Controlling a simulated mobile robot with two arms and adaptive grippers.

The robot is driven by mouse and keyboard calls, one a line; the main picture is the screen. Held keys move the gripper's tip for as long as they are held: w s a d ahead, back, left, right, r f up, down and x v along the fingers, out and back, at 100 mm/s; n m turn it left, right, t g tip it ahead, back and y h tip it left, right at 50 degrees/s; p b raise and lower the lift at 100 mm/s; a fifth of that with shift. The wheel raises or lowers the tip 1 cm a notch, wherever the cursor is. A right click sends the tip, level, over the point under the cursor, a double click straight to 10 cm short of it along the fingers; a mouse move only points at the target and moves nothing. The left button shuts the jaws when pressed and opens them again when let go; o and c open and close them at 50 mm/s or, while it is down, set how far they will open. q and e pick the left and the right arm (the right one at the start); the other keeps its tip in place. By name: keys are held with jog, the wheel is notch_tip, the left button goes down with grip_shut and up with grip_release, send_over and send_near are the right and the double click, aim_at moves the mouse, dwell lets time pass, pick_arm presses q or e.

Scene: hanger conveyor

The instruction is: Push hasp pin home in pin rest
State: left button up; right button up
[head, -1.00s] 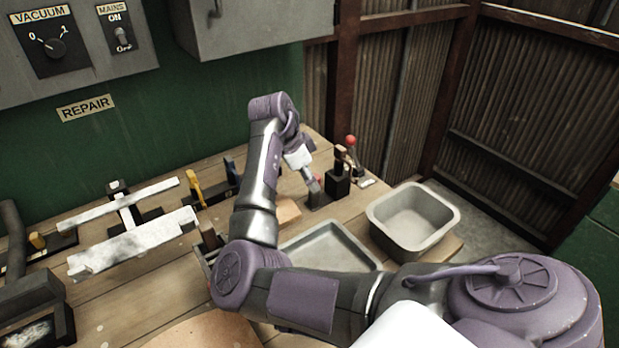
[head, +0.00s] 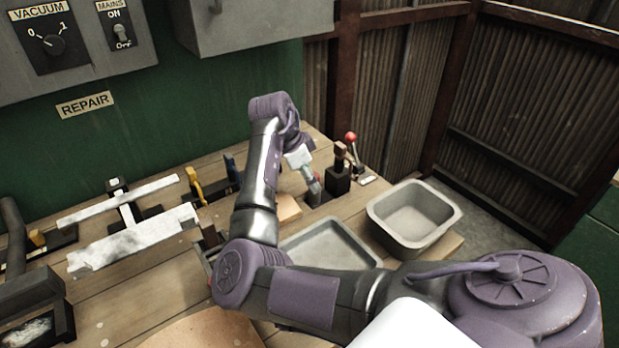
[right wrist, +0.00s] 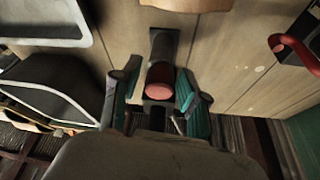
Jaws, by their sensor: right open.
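In the right wrist view a dark post-like holder (right wrist: 164,55) carries a dull red, round-ended piece (right wrist: 160,91). I take these for the pin rest and hasp pin, but cannot be certain. My right gripper (right wrist: 157,108) is open, with one teal finger on each side of the red end. Whether the fingers touch it cannot be told. In the head view my right gripper (head: 314,186) points down at the back of the bench, just left of a black block (head: 338,180) with a brown top. How deep the pin sits is not visible. My left gripper is out of view.
A red-knobbed lever (head: 350,138) stands right behind the black block. A grey bin (head: 456,215) and a shallow tray (head: 287,246) are in front. A small wooden block (head: 288,208) lies left of the gripper. Clamps and pale metal bars (head: 130,244) occupy the left bench.

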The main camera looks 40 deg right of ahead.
jog(key=o, duration=0.4)
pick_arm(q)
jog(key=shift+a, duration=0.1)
pick_arm(e)
jog(key=shift+o, duration=0.2)
